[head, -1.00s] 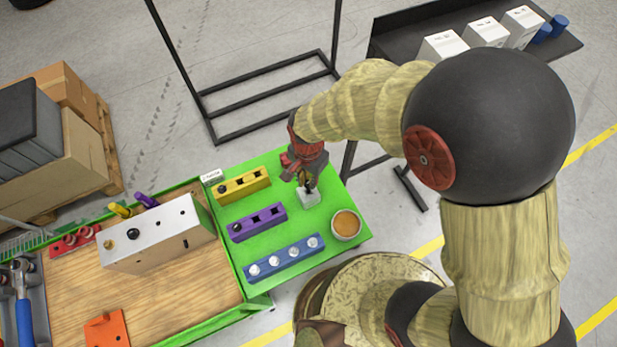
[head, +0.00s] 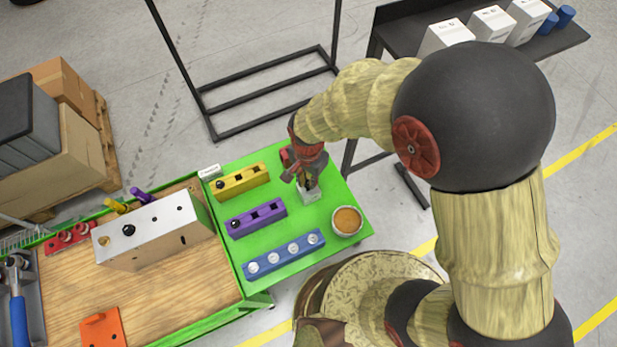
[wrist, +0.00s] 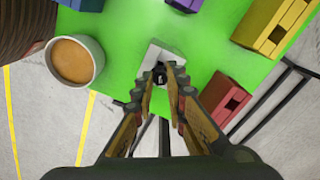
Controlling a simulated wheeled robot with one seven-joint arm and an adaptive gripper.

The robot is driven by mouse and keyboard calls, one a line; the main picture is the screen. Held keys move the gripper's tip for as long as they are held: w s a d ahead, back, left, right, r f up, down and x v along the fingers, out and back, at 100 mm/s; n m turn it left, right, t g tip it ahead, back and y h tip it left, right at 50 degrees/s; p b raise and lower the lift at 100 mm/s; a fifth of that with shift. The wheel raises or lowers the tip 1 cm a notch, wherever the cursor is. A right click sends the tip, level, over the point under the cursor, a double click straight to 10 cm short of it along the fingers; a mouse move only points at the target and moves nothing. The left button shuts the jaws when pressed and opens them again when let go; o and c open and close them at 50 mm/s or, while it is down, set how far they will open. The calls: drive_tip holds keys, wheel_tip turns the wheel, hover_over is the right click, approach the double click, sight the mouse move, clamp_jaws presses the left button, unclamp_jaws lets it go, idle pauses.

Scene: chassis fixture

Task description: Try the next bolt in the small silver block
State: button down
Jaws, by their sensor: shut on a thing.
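The small silver block (head: 313,196) stands on the green mat, partly hidden behind my gripper; its pale top also shows in the wrist view (wrist: 155,52). My gripper (head: 308,185) is pointed down at the block. In the wrist view my gripper (wrist: 161,76) is shut on a dark bolt (wrist: 160,74), its fingertips right at the block's top. I cannot tell whether the bolt is in the block's hole or just above it.
Near the block are a yellow block (head: 241,182), a purple block (head: 256,218), a blue block with several silver bolt heads (head: 284,257), a red block (wrist: 224,98) and a round cup (head: 347,221). A large silver box (head: 155,235) stands on the wooden bench to the left.

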drive_tip(key=shift+f+b, duration=0.35)
drive_tip(key=shift+f, duration=0.35)
drive_tip(key=c, duration=1.8)
unclamp_jaws()
drive_tip(key=shift+r, duration=0.1)
drive_tip(key=shift+o, duration=0.4)
drive_tip(key=shift+r+p, duration=2.4)
drive_tip(key=shift+r, duration=0.65)
